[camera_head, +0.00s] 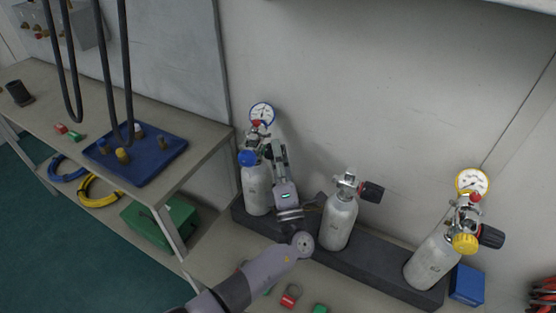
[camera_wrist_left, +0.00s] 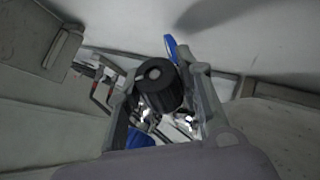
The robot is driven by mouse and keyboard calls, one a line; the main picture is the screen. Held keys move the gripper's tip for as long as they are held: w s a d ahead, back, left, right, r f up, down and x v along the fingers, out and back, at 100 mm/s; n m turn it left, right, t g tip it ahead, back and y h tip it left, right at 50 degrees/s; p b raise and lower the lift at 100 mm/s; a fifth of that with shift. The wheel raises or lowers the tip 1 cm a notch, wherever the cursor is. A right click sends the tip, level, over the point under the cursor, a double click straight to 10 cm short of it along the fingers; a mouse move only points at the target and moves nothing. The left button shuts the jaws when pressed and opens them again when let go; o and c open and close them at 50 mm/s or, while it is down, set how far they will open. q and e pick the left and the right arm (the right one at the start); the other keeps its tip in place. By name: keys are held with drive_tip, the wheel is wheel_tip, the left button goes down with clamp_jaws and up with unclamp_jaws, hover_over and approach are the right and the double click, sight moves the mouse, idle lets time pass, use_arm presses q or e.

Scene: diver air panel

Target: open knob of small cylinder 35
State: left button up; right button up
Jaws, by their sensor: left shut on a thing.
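Three small grey cylinders stand in a dark rack (camera_head: 378,276): a left one (camera_head: 257,190) with a blue knob (camera_head: 247,158) and a gauge (camera_head: 262,113), a middle one (camera_head: 339,222), and a right one (camera_head: 431,262) with a yellow knob (camera_head: 465,244) and a gauge (camera_head: 473,181). Their numbers are too small to read. My left gripper (camera_head: 279,155) is at the valve of the left cylinder, on its right side. In the left wrist view, its fingers are shut on a ribbed black knob (camera_wrist_left: 158,84). My right gripper is not in view.
A bench (camera_head: 205,130) at left holds a blue tray (camera_head: 160,160). Black hoses (camera_head: 105,60) hang above it. A blue box (camera_head: 467,284) sits by the rack's right end. A wall stands close behind the cylinders. Small red and green blocks (camera_head: 290,295) lie in front of the rack.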

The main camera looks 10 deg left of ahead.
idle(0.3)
use_arm(q)
drive_tip(key=o, duration=1.2)
